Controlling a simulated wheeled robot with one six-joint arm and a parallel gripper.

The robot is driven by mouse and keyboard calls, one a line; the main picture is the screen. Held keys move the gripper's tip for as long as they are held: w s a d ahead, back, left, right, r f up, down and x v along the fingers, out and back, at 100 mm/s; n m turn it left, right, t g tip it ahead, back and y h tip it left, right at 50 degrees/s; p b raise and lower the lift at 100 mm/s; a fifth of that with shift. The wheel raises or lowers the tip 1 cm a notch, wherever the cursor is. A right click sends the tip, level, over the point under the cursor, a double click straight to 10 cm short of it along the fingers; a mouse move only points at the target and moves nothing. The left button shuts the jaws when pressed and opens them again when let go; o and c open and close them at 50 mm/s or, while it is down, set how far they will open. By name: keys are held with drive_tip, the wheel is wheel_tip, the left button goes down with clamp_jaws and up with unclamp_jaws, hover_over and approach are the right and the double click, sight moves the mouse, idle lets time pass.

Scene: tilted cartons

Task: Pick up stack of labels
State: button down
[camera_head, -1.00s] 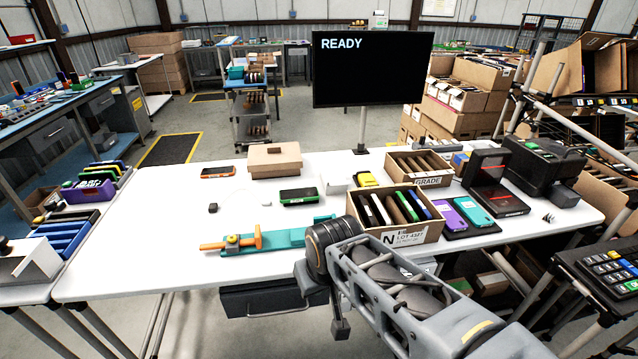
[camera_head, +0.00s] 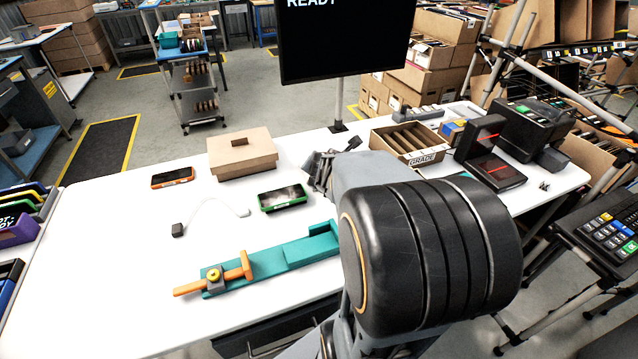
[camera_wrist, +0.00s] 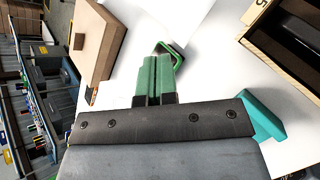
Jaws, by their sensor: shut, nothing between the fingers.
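I cannot clearly make out a stack of labels in either current view. A small white block stood right of the green-edged phone (camera_head: 282,197) earlier; my arm and gripper now cover that part of the table in the head view. My gripper (camera_head: 321,180) is over the table, just right of that phone. In the wrist view, its green fingers (camera_wrist: 160,60) are together and empty. Their tips overlap the view of the green-edged phone (camera_wrist: 172,50). Pale surface lies right of the fingers, where white labels are hard to separate from the white table.
A lidded brown box (camera_head: 240,160) stands left of my gripper, with an orange-edged phone (camera_head: 172,178) beside it. A teal fixture (camera_head: 290,255) lies in front. The GRADE carton (camera_head: 428,157) and a monitor (camera_head: 345,45) stand beyond. The table's left front is clear.

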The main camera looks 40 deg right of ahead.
drive_tip(key=w+d+f+n+y+b, duration=0.1)
drive_tip(key=w+f+n, duration=0.1)
drive_tip(key=f+n, duration=0.1)
drive_tip(key=w+d+f+n+y+b, duration=0.1)
drive_tip(key=w+d+f+n, duration=0.1)
drive_tip(key=f+n, duration=0.2)
drive_tip(key=w+d+f+n+y+b, duration=0.1)
drive_tip(key=w+f+n+b, duration=0.1)
drive_tip(key=f+n, duration=0.2)
drive_tip(key=shift+w+d+f, duration=0.2)
drive_tip(key=shift+w+f, duration=0.2)
drive_tip(key=shift+f, duration=0.2)
